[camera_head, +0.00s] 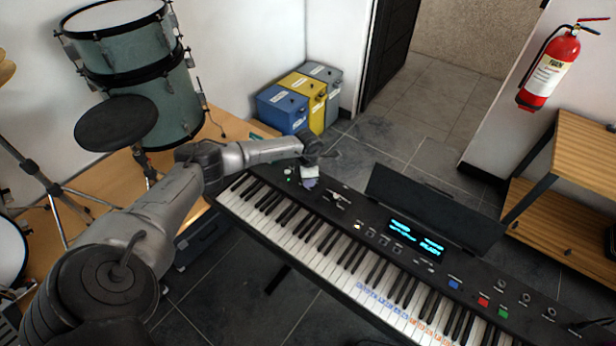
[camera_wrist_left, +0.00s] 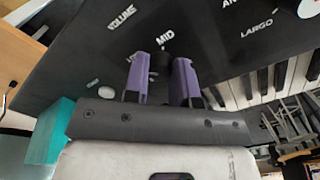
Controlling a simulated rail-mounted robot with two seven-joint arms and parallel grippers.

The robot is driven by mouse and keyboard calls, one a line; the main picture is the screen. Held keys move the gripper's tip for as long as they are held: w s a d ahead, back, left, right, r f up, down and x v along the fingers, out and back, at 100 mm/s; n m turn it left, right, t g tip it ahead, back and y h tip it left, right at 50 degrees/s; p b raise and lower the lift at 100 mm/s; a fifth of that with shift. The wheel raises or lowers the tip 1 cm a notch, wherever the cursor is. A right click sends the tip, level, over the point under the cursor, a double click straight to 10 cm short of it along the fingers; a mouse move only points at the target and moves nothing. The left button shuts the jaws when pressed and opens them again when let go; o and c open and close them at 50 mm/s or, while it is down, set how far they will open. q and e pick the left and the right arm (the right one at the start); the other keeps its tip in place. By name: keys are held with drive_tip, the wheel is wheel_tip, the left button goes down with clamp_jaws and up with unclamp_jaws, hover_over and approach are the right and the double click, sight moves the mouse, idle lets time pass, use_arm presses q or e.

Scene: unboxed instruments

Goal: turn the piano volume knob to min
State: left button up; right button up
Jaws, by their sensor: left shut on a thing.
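The black piano (camera_head: 330,215) stands diagonally across the head view, with its keys toward me. My left gripper (camera_head: 309,184) reaches down to the control panel at the piano's left end. In the left wrist view its two purple fingers (camera_wrist_left: 160,75) are closed around a small dark knob (camera_wrist_left: 159,62), just below the printed word MID. The word VOLUME (camera_wrist_left: 122,17) is printed nearby. The fingers hide most of the knob, so its pointer cannot be read. My right gripper is not in view.
A lit display (camera_head: 415,237) and several buttons lie farther right on the panel. A teal block (camera_wrist_left: 45,130) is beside the gripper in the wrist view. Drums (camera_head: 135,75) stand at the left, and blue, yellow and grey bins (camera_head: 283,108) stand behind the piano.

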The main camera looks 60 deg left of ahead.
use_arm(q)
drive_tip(key=n+p, duration=0.1)
drive_tip(key=n, duration=0.1)
drive_tip(key=n+p, duration=0.1)
drive_tip(key=n, duration=0.1)
drive_tip(key=shift+r+n, duration=0.2)
drive_tip(key=shift+n, duration=0.1)
drive_tip(key=n+p, duration=0.2)
drive_tip(key=n, duration=0.2)
drive_tip(key=shift+n, duration=0.3)
drive_tip(key=n+p, duration=0.2)
drive_tip(key=n, duration=0.1)
drive_tip(key=shift+n, duration=0.3)
drive_tip(key=n+p, duration=0.2)
drive_tip(key=n, duration=0.1)
drive_tip(key=shift+n, duration=0.3)
drive_tip(key=shift+f+n+p, duration=0.1)
drive_tip(key=shift+n+p, duration=0.4)
drive_tip(key=shift+n, duration=0.3)
drive_tip(key=o, duration=0.9)
